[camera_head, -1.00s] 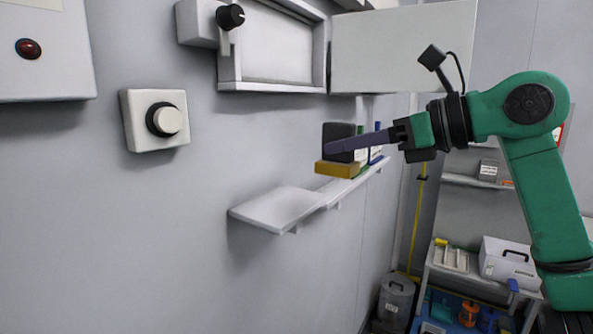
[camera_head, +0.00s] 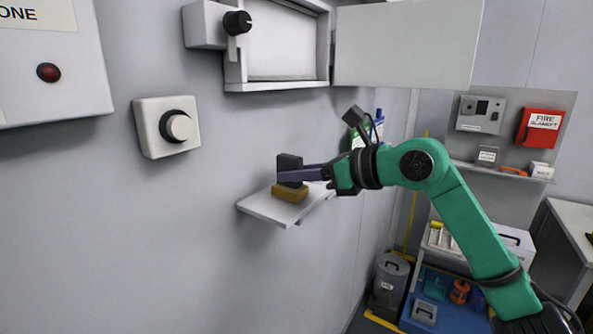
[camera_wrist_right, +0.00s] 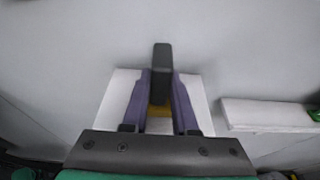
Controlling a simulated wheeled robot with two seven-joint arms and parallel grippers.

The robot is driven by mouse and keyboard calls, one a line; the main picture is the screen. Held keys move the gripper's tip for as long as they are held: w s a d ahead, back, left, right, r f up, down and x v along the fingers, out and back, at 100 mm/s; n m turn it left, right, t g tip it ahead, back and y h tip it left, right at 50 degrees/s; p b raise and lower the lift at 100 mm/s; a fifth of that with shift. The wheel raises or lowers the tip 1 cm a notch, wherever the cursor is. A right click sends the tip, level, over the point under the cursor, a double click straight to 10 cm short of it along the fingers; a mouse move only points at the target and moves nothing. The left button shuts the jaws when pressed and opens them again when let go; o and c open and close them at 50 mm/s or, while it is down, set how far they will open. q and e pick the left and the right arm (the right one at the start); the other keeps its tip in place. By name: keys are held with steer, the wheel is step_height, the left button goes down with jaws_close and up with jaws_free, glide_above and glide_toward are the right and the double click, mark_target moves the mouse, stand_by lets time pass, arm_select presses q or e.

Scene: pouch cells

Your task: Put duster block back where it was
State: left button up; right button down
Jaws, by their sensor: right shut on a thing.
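The duster block has a dark upright handle (camera_head: 288,165) and a yellow-brown base (camera_head: 290,193). It is upright at the small white wall shelf (camera_head: 262,206); its base looks to be on or just above the shelf top, and I cannot tell if they touch. My right gripper (camera_head: 284,176) is shut on the dark handle. In the right wrist view the handle (camera_wrist_right: 161,62) stands between the two purple fingers, with a bit of the yellowish base (camera_wrist_right: 158,112) below and the shelf (camera_wrist_right: 115,92) behind. My left gripper is not in view.
A second wall shelf (camera_wrist_right: 265,112) lies to the right in the wrist view, with a green item (camera_wrist_right: 315,114) at its end. Green and blue bottles (camera_head: 357,132) stand behind my right wrist. A wall knob box (camera_head: 167,128) and an open panel door (camera_head: 405,45) are nearby.

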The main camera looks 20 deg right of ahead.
steer(key=shift+f, duration=0.25)
steer(key=c, duration=0.7)
jaws_free()
steer(key=shift+r, duration=0.1)
steer(key=shift+r, duration=0.1)
steer(key=shift+s+d, duration=0.15)
steer(key=b+v, duration=0.4)
steer(key=v, duration=0.7)
steer(key=shift+s+r, duration=0.15)
steer(key=shift+s, duration=0.1)
